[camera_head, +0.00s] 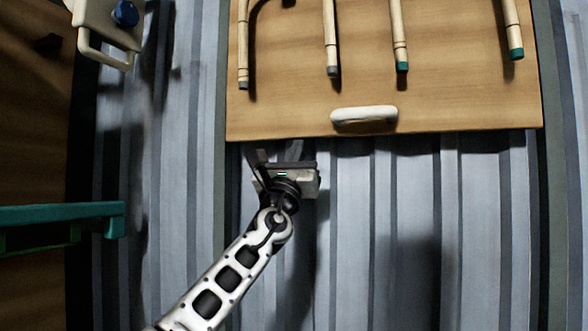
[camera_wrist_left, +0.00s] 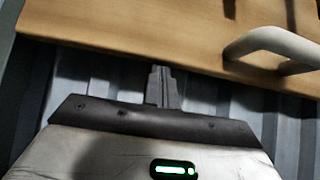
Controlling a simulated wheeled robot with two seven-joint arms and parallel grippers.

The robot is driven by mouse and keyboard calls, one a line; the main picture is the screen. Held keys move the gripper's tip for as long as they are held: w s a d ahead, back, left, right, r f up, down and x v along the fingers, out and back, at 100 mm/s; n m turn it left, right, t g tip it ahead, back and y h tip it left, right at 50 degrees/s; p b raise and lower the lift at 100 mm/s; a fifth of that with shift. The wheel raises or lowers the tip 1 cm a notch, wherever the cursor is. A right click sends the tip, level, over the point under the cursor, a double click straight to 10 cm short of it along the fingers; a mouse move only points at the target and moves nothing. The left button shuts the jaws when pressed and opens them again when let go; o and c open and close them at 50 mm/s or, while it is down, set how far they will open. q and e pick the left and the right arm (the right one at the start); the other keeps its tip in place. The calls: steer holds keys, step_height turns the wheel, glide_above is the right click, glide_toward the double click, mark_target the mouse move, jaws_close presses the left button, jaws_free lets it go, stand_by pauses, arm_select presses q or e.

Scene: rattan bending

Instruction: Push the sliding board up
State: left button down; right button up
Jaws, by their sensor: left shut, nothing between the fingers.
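The sliding board (camera_head: 290,105) is a flat wooden panel at the top of the head view, with a white handle (camera_head: 364,115) near its lower edge. My left gripper (camera_head: 282,150) is shut and empty just below that lower edge, left of the handle. In the left wrist view the closed fingers (camera_wrist_left: 162,84) point at the board's edge (camera_wrist_left: 110,35); whether they touch it I cannot tell. The handle (camera_wrist_left: 275,42) is to the right there. My right gripper is not in view.
Several pale rattan rods, such as one with a green tip (camera_head: 400,45), lie on the board. A grey ribbed surface (camera_head: 400,230) spreads below and beside it, clear at lower right. A teal bar (camera_head: 60,215) juts in at left. A white fixture with a blue knob (camera_head: 125,13) is at upper left.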

arm_select(q)
steer(key=shift+r, duration=0.4)
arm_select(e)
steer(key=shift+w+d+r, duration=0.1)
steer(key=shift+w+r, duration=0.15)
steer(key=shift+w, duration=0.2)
arm_select(q)
steer(key=shift+f, duration=0.1)
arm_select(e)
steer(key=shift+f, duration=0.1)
